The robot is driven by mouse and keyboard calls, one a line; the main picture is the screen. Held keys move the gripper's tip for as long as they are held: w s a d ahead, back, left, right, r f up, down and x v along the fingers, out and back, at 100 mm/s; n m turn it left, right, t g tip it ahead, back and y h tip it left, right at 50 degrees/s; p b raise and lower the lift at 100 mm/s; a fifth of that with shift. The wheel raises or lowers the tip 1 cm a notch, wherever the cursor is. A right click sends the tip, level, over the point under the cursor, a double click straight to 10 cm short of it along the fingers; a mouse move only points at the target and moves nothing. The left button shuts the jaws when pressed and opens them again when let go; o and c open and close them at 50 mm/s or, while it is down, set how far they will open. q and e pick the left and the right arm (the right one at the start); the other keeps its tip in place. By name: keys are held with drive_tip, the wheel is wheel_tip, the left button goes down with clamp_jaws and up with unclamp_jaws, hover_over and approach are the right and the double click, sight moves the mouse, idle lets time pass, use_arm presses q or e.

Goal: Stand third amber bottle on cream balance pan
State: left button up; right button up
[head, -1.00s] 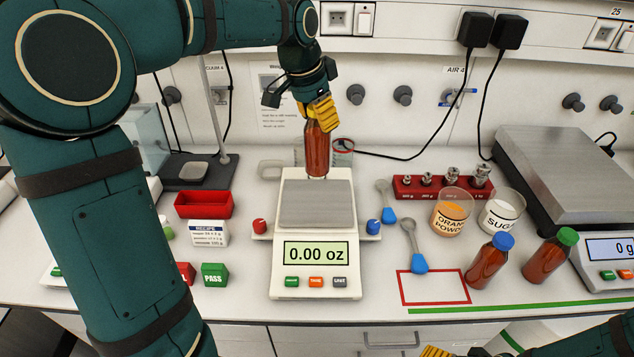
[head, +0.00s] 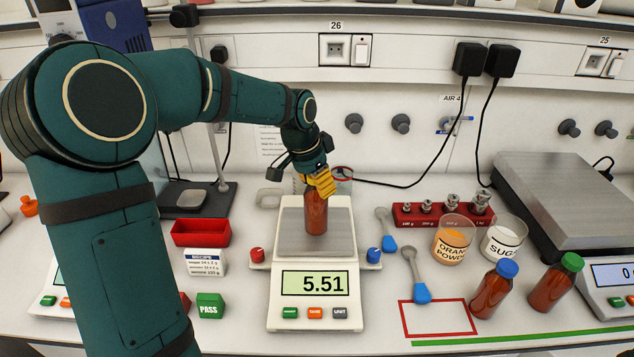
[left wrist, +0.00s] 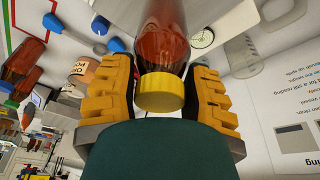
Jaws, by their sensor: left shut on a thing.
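An amber bottle (head: 316,214) stands upright on the grey pan (head: 291,232) of the cream balance (head: 277,313), towards its back right. The balance display (head: 315,283) reads 5.51. My left gripper (head: 320,183) is shut on the bottle's top from above. In the left wrist view the bottle (left wrist: 163,35) has a yellow cap (left wrist: 160,92) between the yellow fingers. Two more amber bottles, one blue-capped (head: 494,291) and one green-capped (head: 555,284), stand on the bench at the right. My right gripper is out of view.
Right of the balance are spoons (head: 416,275), an orange powder beaker (head: 453,240), a sugar beaker (head: 502,238) and a red weight block (head: 418,217). A red tray (head: 201,234) and a recipe block (head: 205,263) stand left. A red outline (head: 438,318) on the bench is empty.

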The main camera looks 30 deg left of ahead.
use_arm(q)
drive_tip(key=o, duration=1.2)
drive_tip(key=shift+r, duration=0.1)
drive_tip(key=p+v, duration=0.1)
drive_tip(key=v, duration=1.1)
drive_tip(key=shift+p, duration=0.3)
drive_tip(key=shift+w, duration=0.1)
